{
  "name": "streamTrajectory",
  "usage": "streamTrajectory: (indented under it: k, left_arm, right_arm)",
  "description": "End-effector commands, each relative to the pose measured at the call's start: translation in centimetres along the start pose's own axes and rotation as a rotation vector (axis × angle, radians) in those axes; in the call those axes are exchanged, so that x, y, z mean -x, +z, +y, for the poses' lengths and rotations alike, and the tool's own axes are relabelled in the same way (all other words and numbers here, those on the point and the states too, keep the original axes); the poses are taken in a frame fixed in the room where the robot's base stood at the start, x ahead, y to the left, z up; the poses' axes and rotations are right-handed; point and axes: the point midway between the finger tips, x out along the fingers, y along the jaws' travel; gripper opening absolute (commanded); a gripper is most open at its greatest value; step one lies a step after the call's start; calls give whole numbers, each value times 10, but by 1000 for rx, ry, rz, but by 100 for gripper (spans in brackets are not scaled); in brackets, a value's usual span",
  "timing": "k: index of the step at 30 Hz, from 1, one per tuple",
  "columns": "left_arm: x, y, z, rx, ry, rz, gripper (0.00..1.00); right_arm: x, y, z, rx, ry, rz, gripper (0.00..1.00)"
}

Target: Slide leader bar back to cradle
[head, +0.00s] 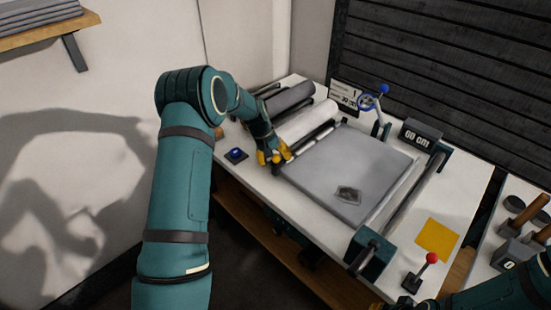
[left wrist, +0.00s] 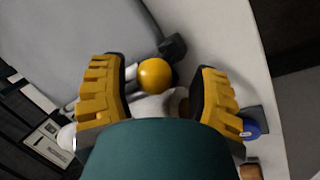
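A yellow ball knob (left wrist: 155,75) sits between the spread fingers of my left gripper (head: 273,156) in the left wrist view, with a gap on both sides. The light bar (left wrist: 140,80) beside it, which looks like the leader bar, runs along the left edge of the grey sheet (head: 345,165) and has a dark end block (left wrist: 173,47). My gripper partly hides the bar in the head view. I cannot tell which part is the cradle. My right gripper (head: 378,306) shows only as a bit of yellow at the bottom edge.
A white roll (head: 306,122) and a dark grey roll (head: 290,97) lie behind the bar. A blue button (head: 236,154) is left of my gripper.

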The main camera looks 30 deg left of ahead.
Motion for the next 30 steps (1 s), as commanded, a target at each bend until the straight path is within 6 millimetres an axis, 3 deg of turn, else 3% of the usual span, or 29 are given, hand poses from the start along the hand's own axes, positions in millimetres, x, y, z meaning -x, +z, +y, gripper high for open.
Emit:
streamTrajectory:
  k: [8,21,30]
  left_arm:
    - [9,0,1,-1,2,0,62]
    - [92,0,0,-1,1,2,62]
    - [119,0,0,0,0,0,62]
  right_arm:
    - [0,0,0,0,0,0,0]
    - [0,0,0,0,0,0,0]
    - [0,0,0,0,0,0,0]
